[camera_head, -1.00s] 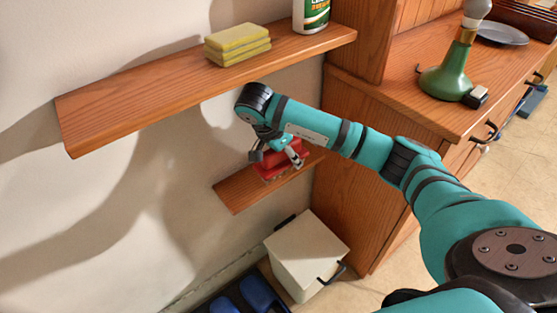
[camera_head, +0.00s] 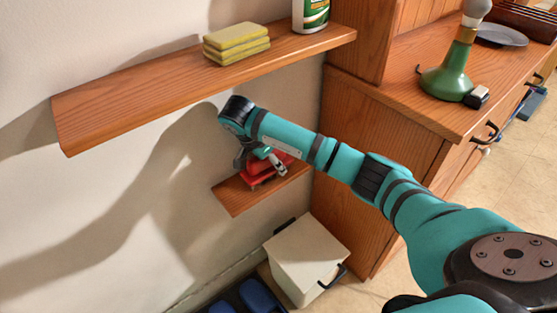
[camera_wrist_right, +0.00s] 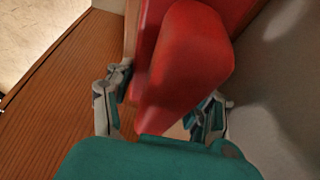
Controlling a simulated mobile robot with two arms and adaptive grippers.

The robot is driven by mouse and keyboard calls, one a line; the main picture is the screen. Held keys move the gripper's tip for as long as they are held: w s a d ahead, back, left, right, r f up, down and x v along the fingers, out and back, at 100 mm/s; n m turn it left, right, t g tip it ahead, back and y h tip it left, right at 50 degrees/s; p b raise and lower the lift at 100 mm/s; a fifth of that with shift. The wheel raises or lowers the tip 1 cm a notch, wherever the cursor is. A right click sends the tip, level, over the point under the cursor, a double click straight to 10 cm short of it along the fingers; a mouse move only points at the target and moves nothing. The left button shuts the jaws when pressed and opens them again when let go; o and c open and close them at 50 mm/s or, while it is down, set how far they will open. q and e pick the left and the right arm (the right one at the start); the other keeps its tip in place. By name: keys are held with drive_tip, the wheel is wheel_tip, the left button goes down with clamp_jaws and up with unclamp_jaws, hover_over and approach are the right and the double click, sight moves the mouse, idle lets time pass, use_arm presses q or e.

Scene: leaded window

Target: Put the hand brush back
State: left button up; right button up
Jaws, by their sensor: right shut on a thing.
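The red hand brush (camera_head: 257,179) is over the small lower wooden shelf (camera_head: 237,200), close to the wall. My right gripper (camera_head: 264,163) is shut on it from above, and the wrist and fingers hide part of it. In the right wrist view the brush's red body (camera_wrist_right: 190,60) fills the space between the two fingers of the right gripper (camera_wrist_right: 160,108). I cannot tell whether the brush touches the shelf. My left gripper is not in view.
A long upper shelf (camera_head: 130,104) with yellow sponges (camera_head: 236,44) and a bottle (camera_head: 311,14) juts out above my right wrist. A wooden cabinet (camera_head: 362,150) stands to the right. A white bin (camera_head: 305,258) stands below the lower shelf.

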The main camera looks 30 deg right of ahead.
drive_tip(key=o, duration=1.2)
drive_tip(key=p+v, duration=0.1)
drive_tip(key=v, duration=0.4)
drive_tip(key=shift+d, duration=0.2)
drive_tip(key=shift+p+v, duration=0.6)
drive_tip(key=shift+v, duration=0.65)
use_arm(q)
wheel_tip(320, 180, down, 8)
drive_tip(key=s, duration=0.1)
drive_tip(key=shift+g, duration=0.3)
use_arm(e)
drive_tip(key=shift+a+r, duration=0.15)
drive_tip(key=shift+a, duration=0.05)
